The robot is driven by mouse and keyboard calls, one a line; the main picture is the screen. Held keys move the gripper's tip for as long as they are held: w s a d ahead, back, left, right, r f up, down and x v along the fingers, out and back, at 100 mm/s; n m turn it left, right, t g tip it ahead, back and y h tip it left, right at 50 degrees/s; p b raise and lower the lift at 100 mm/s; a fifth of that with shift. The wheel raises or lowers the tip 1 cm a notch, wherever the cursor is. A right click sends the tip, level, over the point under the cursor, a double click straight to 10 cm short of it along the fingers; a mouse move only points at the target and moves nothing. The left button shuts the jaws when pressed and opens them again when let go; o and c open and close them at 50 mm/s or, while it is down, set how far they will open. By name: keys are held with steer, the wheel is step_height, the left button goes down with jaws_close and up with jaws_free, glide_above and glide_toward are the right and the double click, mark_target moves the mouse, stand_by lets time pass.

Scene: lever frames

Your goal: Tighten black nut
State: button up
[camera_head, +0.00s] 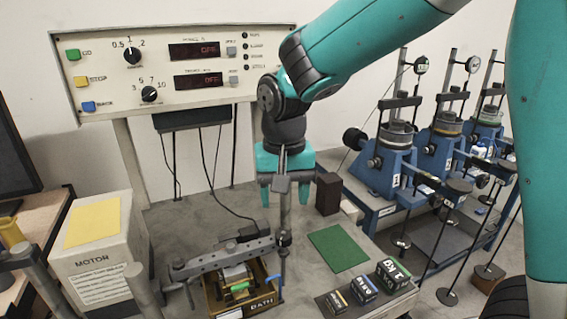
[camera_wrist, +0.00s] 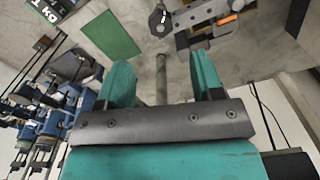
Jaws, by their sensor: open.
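A dark nut (camera_head: 284,239), which looks like the black nut, sits on an upright metal rod (camera_head: 284,212) at the right end of the grey lever beam (camera_head: 215,262). In the wrist view the nut (camera_wrist: 160,23) is dark and six-sided with a pale mark, beyond my fingertips. My gripper (camera_head: 286,190) points down above the nut, around the height of the rod's upper part. Its teal fingers are apart, and the rod shows between them in the wrist view (camera_wrist: 163,72). No nut is between the fingers.
The bath box (camera_head: 262,300) is under the beam. The motor box (camera_head: 98,250) stands left, and a control panel (camera_head: 180,60) is behind. Blue lever frames (camera_head: 385,170) stand farther right.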

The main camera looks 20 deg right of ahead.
step_height(320, 180, up, 8)
steer(key=shift+f+b, duration=0.15)
steer(key=shift+b, duration=0.15)
steer(key=s+a+f+n+y, duration=0.2)
steer(key=s+n, duration=0.3)
steer(key=s, duration=0.4)
steer(key=s+a+f+n+y+b, duration=0.1)
steer(key=s+f+n, duration=0.3)
steer(key=s, duration=0.5)
steer(key=shift+s+a+n+y, duration=0.35)
steer(key=shift+a+n+y, duration=0.25)
steer(key=shift+a, duration=0.05)
